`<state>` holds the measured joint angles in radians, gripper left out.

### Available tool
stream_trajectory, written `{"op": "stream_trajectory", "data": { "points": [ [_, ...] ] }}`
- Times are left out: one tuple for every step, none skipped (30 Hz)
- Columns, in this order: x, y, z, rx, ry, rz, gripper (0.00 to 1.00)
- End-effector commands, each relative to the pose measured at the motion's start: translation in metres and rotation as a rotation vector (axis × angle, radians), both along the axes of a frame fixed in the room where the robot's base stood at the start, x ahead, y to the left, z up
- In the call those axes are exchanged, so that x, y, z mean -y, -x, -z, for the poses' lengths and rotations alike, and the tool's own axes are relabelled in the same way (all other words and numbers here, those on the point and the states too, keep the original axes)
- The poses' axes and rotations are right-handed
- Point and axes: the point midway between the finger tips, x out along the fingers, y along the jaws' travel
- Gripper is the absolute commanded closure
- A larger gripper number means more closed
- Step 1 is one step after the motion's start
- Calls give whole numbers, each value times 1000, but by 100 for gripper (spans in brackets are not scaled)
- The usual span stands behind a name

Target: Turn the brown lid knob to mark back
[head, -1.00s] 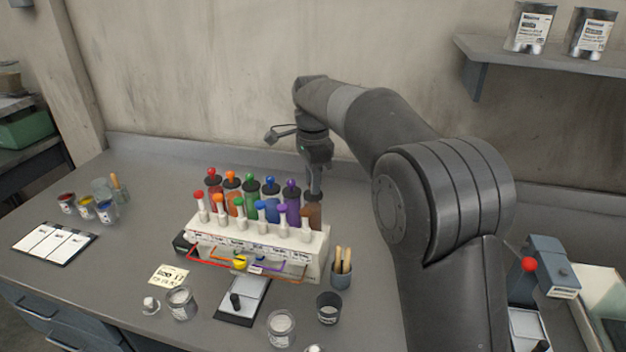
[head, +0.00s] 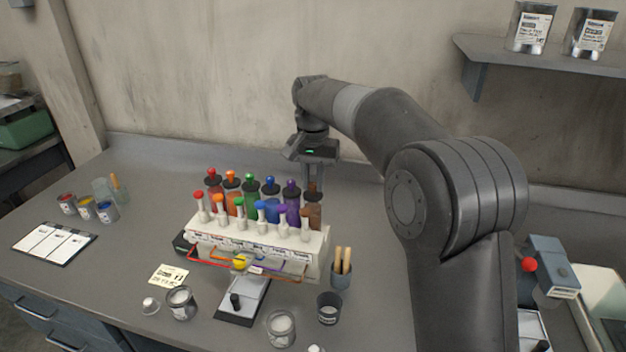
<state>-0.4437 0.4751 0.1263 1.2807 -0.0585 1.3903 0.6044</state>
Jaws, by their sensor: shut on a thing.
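The brown canister (head: 314,213) is the rightmost in the back row of coloured canisters on the dispenser (head: 310,250). Its brown lid knob (head: 313,186) is at the top, partly covered by my fingers. My gripper (head: 313,182) points down from above and is shut on the brown lid knob. The marks around the lid are too small to read in the head view.
Close to the left stands the purple canister (head: 291,200), with blue, green, orange and red ones beyond it. White taps with coloured tops line the front. A brush cup (head: 341,274) stands at the right. The wall is behind.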

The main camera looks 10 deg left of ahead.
Motion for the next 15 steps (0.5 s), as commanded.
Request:
{"op": "stream_trajectory", "data": {
  "points": [
    [1,-1,-1,3,-1,-43,100],
    [1,-1,-1,4,-1,-71,100],
    [1,-1,-1,4,-1,-109,100],
    [0,-1,-1,4,-2,-138,100],
    [0,-1,-1,4,-2,-167,100],
    [0,-1,-1,4,-2,-205,100],
    [0,-1,-1,4,-2,-233,100],
    [0,-1,-1,4,-2,-262,100],
    [0,-1,-1,4,-2,-299,100],
    [0,-1,-1,4,-2,-328,100],
    [0,-1,-1,4,-2,-356,100],
    [0,-1,-1,4,-2,-394,100],
    [0,-1,-1,4,-1,-422,100],
    [0,-1,-1,5,-1,-450,100],
    [0,-1,-1,5,-1,-489,100]
  ]
}}
